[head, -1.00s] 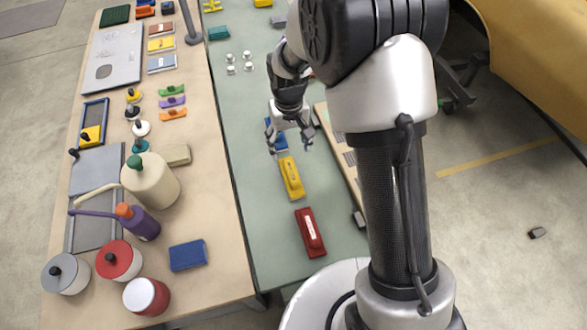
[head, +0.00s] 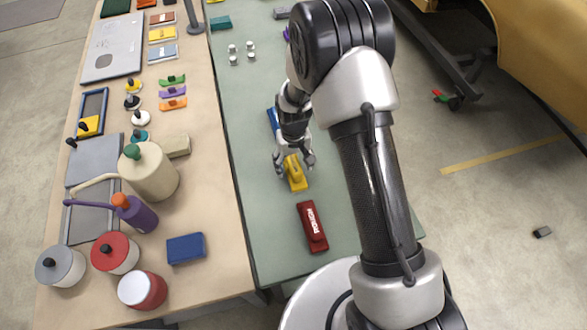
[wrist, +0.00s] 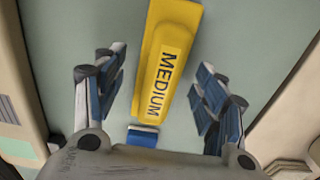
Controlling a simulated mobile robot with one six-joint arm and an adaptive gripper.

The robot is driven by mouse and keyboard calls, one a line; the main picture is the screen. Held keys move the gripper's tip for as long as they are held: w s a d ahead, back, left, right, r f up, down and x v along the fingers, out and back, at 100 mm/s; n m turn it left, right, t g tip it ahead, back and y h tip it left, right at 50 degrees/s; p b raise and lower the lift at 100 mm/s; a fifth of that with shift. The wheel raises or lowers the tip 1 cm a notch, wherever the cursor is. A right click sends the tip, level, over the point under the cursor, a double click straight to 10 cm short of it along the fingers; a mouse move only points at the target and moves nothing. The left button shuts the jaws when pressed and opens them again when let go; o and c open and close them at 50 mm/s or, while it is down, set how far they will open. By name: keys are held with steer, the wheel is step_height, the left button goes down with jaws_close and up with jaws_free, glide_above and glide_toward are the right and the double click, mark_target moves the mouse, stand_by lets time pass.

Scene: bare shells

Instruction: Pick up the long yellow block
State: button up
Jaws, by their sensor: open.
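The long yellow block (head: 297,181) lies on the green table between a blue block and a dark red block. In the wrist view the yellow block (wrist: 163,62) carries the word MEDIUM and runs from the top edge down between my fingers. My gripper (head: 294,163) is over its far end, with the fingers spread to either side. In the wrist view my gripper (wrist: 160,97) is open and empty, with a gap on both sides of the block. I cannot tell the exact height of the fingertips above the table.
The dark red block (head: 312,227) lies nearer on the green table (head: 270,225). The blue block (head: 272,118) is just beyond my gripper and partly hidden; its end shows in the wrist view (wrist: 143,136). Small white pegs (head: 241,53) stand farther back. A crowded wooden table (head: 215,215) adjoins on the left.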

mark_target(293, 163)
steer(key=shift+f, duration=0.45)
steer(key=shift+r, duration=0.1)
steer(key=shift+c, duration=0.5)
steer(key=c, duration=1.1)
step_height(293, 163, up, 20)
steer(key=p, duration=0.4)
